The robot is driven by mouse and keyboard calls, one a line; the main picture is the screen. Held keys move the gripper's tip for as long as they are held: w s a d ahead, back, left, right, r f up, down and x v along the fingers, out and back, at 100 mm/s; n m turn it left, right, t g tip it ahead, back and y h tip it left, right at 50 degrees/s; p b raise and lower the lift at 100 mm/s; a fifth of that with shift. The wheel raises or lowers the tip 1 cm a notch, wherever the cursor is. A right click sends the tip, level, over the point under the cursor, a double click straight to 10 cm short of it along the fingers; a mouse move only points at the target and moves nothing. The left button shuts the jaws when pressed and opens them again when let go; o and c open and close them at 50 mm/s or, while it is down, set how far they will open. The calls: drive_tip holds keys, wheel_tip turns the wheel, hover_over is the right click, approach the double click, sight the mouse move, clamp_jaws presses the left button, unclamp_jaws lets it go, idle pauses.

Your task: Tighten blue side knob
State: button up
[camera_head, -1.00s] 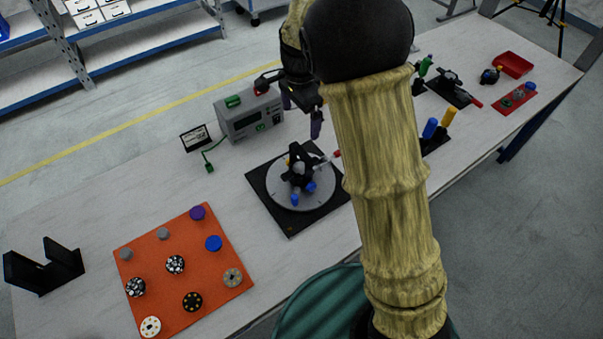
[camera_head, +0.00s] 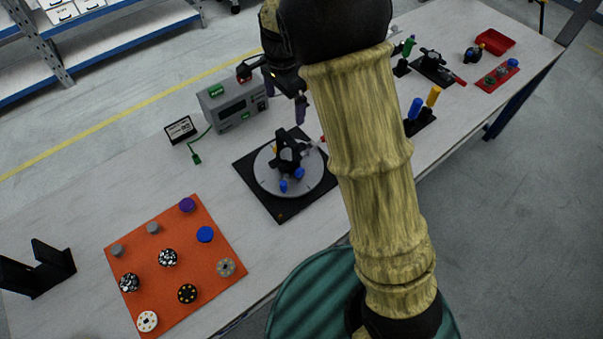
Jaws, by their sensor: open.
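A black par-can fixture (camera_head: 289,153) stands on a grey round dial plate (camera_head: 266,182) set on a black square base (camera_head: 282,212). Blue knobs show low on its near side, one (camera_head: 283,186) to the left and one (camera_head: 299,173) to the right. I cannot tell from this view which of them is the side knob. My gripper (camera_head: 285,96) is above and behind the fixture, with its purple-tipped fingers apart and nothing between them. It does not touch the fixture. My arm hides part of the table to the right.
A grey box with a display (camera_head: 232,106) stands behind the fixture, close to my gripper. An orange mat (camera_head: 205,267) with several discs lies front left. Blue and yellow-handled tools (camera_head: 424,112) stand right of my arm. A red tray (camera_head: 496,41) is far right.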

drive_tip(key=shift+d, duration=0.15)
drive_tip(key=c, duration=0.6)
drive_tip(key=d, duration=0.1)
drive_tip(key=s+d+n, duration=0.1)
drive_tip(key=shift+s+d+r, duration=0.1)
drive_tip(key=shift+s+d, duration=0.2)
drive_tip(key=shift+d, duration=0.05)
drive_tip(key=c, duration=0.5)
drive_tip(key=s+d+n+t, duration=0.1)
drive_tip(key=s+d+n, duration=0.4)
drive_tip(key=s, duration=0.3)
drive_tip(key=s+d+f+n+t, duration=0.1)
drive_tip(key=s+d+n, duration=0.4)
drive_tip(key=s+d, duration=0.2)
drive_tip(key=shift+s+d+f+t, duration=0.2)
drive_tip(key=shift+s+t, duration=0.1)
drive_tip(key=shift+s, duration=0.8)
drive_tip(key=shift+c, duration=1.5)
